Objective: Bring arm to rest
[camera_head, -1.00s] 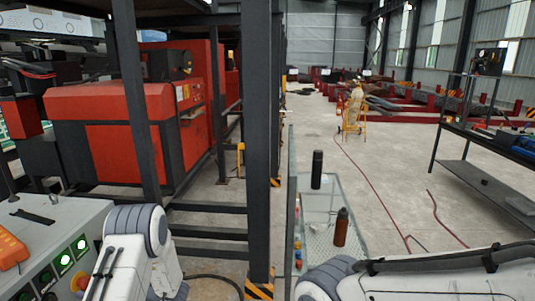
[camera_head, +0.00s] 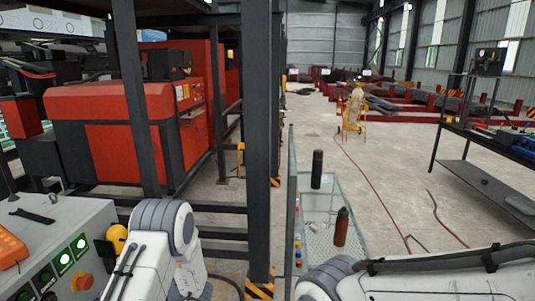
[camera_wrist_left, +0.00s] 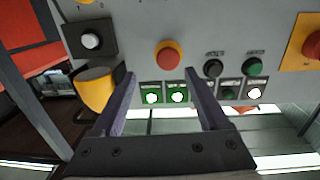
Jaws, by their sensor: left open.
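My left arm (camera_head: 160,240) shows at the lower left of the head view, next to a grey control panel; its gripper is below the frame there. In the left wrist view my left gripper (camera_wrist_left: 158,75) is open and empty, its two dark fingers apart in front of the panel (camera_wrist_left: 135,38). A red push button (camera_wrist_left: 169,56) and two lit green buttons (camera_wrist_left: 164,97) show between and beyond the fingers. My right arm (camera_head: 430,272) lies across the lower right of the head view; its gripper is out of view.
A dark steel post (camera_head: 257,140) stands just right of my left arm. A glass-topped table (camera_head: 318,190) holds a black bottle (camera_head: 317,169) and a dark red-brown bottle (camera_head: 341,227). A red machine (camera_head: 130,120) stands behind the panel. A dark workbench (camera_head: 480,180) is at right.

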